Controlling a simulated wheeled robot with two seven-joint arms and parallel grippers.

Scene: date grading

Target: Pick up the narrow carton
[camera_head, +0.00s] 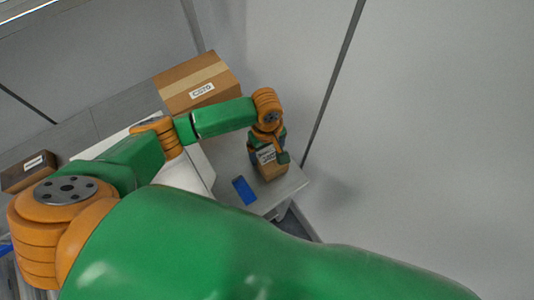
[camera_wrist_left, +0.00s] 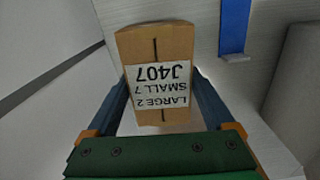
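A small brown carton (camera_head: 272,172) stands on the far right end of the pale table in the head view, partly hidden by my left gripper (camera_head: 268,152) just over it. In the left wrist view the carton (camera_wrist_left: 158,42) shows a white label reading J407, SMALL 7, LARGE 2, upside down. The left gripper's two blue fingers (camera_wrist_left: 160,85) lie on either side of it, with their tips close along its sides. I cannot tell whether they press on it or whether it is lifted. My right gripper is not in view.
A blue flat piece (camera_head: 244,190) lies on the table (camera_head: 292,186) left of the carton; it also shows in the wrist view (camera_wrist_left: 234,28). A larger taped box (camera_head: 190,82) stands behind. A dark brown box (camera_head: 28,172) is at the far left. A grey wall rises at right.

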